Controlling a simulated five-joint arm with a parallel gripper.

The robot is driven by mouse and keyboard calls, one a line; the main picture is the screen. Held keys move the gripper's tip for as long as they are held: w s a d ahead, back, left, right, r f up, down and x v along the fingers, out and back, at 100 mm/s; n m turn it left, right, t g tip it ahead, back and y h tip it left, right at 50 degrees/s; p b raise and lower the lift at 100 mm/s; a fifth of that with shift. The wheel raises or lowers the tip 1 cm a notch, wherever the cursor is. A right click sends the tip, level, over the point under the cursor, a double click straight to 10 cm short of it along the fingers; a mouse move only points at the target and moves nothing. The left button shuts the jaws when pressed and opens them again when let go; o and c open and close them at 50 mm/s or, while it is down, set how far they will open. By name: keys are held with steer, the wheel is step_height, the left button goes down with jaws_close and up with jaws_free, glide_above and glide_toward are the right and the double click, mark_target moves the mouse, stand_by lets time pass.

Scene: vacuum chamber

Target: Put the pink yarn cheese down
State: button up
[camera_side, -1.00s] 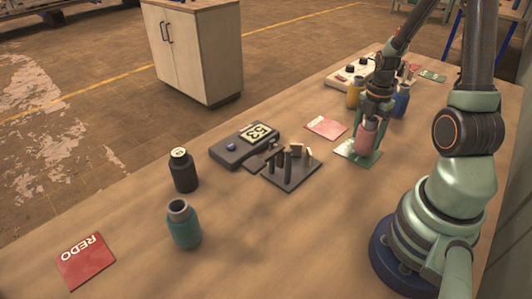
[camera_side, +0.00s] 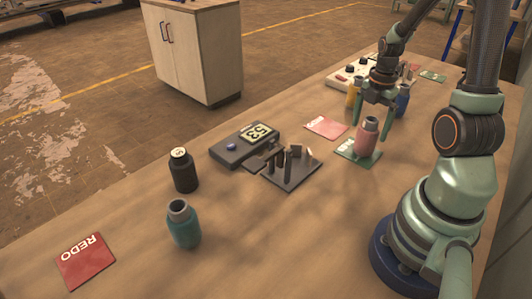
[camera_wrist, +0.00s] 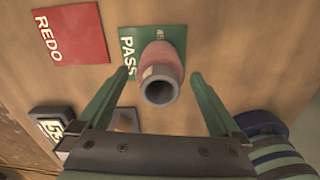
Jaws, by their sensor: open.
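The pink yarn cheese (camera_side: 367,138) stands upright on the green card (camera_side: 346,151) in the side view. In the wrist view the pink cheese (camera_wrist: 166,56) shows its open grey top, and the green card (camera_wrist: 130,42) under it reads PASS. My gripper (camera_side: 373,121) is open and raised above the cheese. In the wrist view my fingers stand apart on either side of the cheese, with clear gaps and no contact.
A red card (camera_side: 326,127) lies left of the green one. A black pegged stand (camera_side: 292,177) and a display device (camera_side: 228,153) are further left. Yellow (camera_side: 352,94) and blue (camera_side: 403,101) containers stand behind. Teal (camera_side: 184,226) and black (camera_side: 183,174) ones stand nearer the front.

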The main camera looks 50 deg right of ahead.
step_height(320, 180, up, 8)
steer(key=w+a+r+m+t, duration=0.1)
steer(key=a+r+m+t, duration=0.1)
steer(key=a+m, duration=0.3)
steer(key=w+a+r+m+t, duration=0.1)
steer(key=a+r+m, duration=0.3)
steer(key=a, duration=0.6)
steer(key=w+a+r+m+t, duration=0.2)
steer(key=a+r+m, duration=0.1)
steer(key=a+m, duration=0.4)
steer(key=shift+w+a+r+t, duration=0.25)
steer(key=shift+w+a+t, duration=0.05)
steer(key=shift+a, duration=0.15)
